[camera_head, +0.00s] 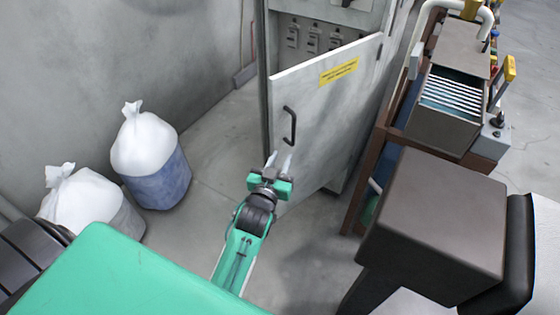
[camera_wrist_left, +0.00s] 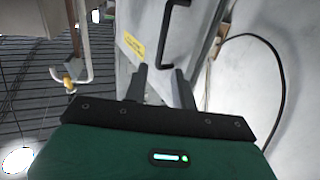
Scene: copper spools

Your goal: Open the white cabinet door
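The white cabinet door (camera_head: 325,125) stands partly open in the head view, swung out from the cabinet body (camera_head: 318,18), with switches visible inside. The door has a black handle (camera_head: 289,125) near its free edge and a yellow label (camera_head: 339,72). My left gripper (camera_head: 279,162) is in front of the door's free edge, below the handle, with its fingers apart. In the left wrist view the two dark fingers (camera_wrist_left: 160,82) are spread with nothing between them, and the handle (camera_wrist_left: 178,30) is beyond them. Whether a finger touches the door cannot be told. My right gripper is not in view.
Two white bags in bins (camera_head: 145,145) stand on the floor at left. A brown-framed machine (camera_head: 445,110) stands right of the cabinet. A dark cable (camera_wrist_left: 280,75) hangs at right in the left wrist view. The floor between bins and cabinet is clear.

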